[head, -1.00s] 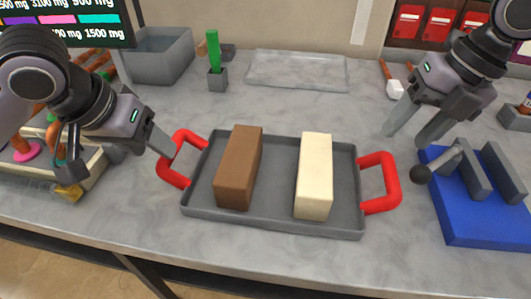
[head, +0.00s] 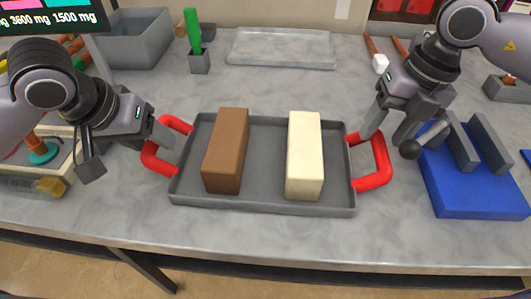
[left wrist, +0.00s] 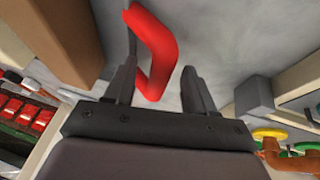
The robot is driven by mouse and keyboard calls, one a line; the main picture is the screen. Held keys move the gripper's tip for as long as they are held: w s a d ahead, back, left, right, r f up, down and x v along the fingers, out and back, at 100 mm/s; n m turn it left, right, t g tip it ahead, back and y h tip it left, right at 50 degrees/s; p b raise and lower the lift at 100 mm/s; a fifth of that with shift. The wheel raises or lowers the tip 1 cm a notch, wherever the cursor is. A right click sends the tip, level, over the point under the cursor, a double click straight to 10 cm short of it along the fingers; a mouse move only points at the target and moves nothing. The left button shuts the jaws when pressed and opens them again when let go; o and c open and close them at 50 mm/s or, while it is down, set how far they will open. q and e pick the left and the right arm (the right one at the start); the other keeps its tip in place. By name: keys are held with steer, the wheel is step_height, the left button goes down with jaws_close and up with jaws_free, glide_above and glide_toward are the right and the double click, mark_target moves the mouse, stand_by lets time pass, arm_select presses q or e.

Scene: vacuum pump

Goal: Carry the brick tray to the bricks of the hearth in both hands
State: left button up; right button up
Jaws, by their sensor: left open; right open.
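The grey brick tray (head: 265,202) lies on the table with a brown brick (head: 227,150) and a cream brick (head: 304,155) standing apart on it. It has a red left handle (head: 152,158) and a red right handle (head: 380,165). My left gripper (head: 130,162) is open at the left handle. In the left wrist view, the red handle (left wrist: 152,50) lies between its spread fingers (left wrist: 160,88). My right gripper (head: 388,133) is open just above and behind the right handle; whether it touches the handle I cannot tell.
A blue base with grey upright plates and a black-knobbed lever (head: 475,190) stands close right of the tray. Behind are a clear tray (head: 282,48), a green stick in a grey holder (head: 197,45) and a grey bin (head: 135,40). The table's front strip is clear.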

arm_select(q)
steer(key=shift+x, duration=1)
arm_select(e)
steer(key=shift+a+f, duration=0.2)
steer(key=shift+f, duration=0.75)
arm_select(q)
jaws_close()
arm_select(e)
jaws_close()
arm_select(q)
steer(key=shift+r, duration=0.1)
arm_select(e)
steer(key=shift+w, duration=0.1)
arm_select(q)
steer(key=shift+w+r, duration=0.2)
steer(key=shift+r, duration=0.05)
arm_select(e)
steer(key=shift+w+r, duration=0.15)
steer(key=shift+r, duration=0.15)
